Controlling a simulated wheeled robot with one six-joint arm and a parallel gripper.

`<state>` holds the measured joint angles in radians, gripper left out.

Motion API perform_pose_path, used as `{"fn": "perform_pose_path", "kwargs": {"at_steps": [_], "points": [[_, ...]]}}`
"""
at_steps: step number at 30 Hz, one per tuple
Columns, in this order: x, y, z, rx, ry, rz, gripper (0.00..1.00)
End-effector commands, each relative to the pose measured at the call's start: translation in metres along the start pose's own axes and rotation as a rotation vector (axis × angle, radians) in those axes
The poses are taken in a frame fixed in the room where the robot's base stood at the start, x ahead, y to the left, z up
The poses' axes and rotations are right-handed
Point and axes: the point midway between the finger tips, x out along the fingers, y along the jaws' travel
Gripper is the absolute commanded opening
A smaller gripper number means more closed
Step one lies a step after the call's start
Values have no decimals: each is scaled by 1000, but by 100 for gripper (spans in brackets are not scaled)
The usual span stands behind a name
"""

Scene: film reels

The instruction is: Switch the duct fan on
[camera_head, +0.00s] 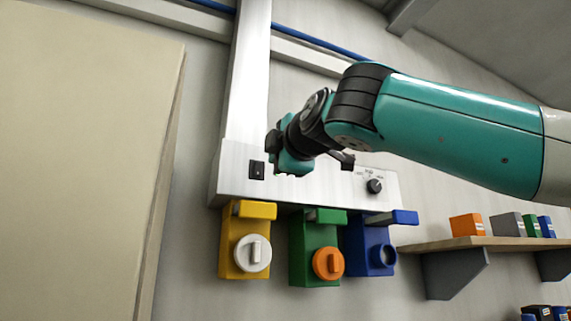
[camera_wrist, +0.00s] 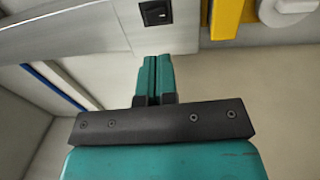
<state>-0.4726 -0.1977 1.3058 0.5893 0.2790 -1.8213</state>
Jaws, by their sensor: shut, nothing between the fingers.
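A black rocker switch (camera_head: 257,170) sits on the left part of the front of a pale metal duct housing (camera_head: 320,188). It also shows at the top of the wrist view (camera_wrist: 155,13), just beyond my fingertips. A black rotary knob (camera_head: 375,186) with markings around it is on the right part of the same front. My gripper (camera_wrist: 153,62) is shut with its teal fingers together and nothing between them. In the head view my gripper (camera_head: 290,168) is in front of the housing, to the right of the switch. Contact with the housing cannot be told.
Below the housing hang a yellow box (camera_head: 236,268) with a white dial, a green box (camera_head: 302,262) with an orange dial and a blue box (camera_head: 362,262). A shelf (camera_head: 480,243) with small boxes is at right. A large beige panel (camera_head: 80,150) stands at left.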

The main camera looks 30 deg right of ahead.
Motion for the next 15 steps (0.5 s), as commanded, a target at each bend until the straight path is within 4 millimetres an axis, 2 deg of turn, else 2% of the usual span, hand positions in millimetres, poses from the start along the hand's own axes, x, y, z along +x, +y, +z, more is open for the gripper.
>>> {"fn": "perform_pose_path", "kwargs": {"at_steps": [1,6,15], "points": [[-11,-3,0,2,5,0,0],[-28,-1,0,1,2,0,0],[-33,0,0,0,1,-3,0]]}}
